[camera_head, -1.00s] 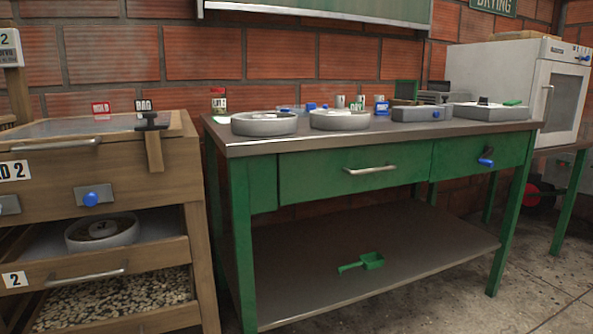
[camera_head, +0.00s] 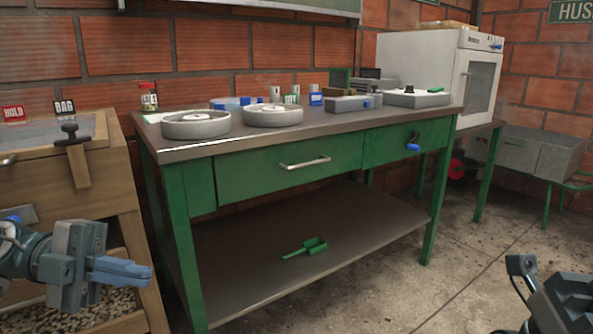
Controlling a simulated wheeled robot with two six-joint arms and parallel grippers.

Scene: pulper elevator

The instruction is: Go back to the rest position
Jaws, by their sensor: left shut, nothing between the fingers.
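My left gripper (camera_head: 125,272) is in the lower left of the head view, in front of the wooden cabinet. Its fingers point right, are shut together and hold nothing. It is apart from the cabinet's knobs and from the green table. Dark parts of my right arm show at the lower right edge. I cannot make out the right gripper's fingers there.
A green table (camera_head: 256,180) with round grey pans (camera_head: 195,124) stands ahead. A green scoop (camera_head: 308,247) lies on its lower shelf. The wooden cabinet (camera_head: 105,185) is at left, a white oven (camera_head: 410,65) at back right.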

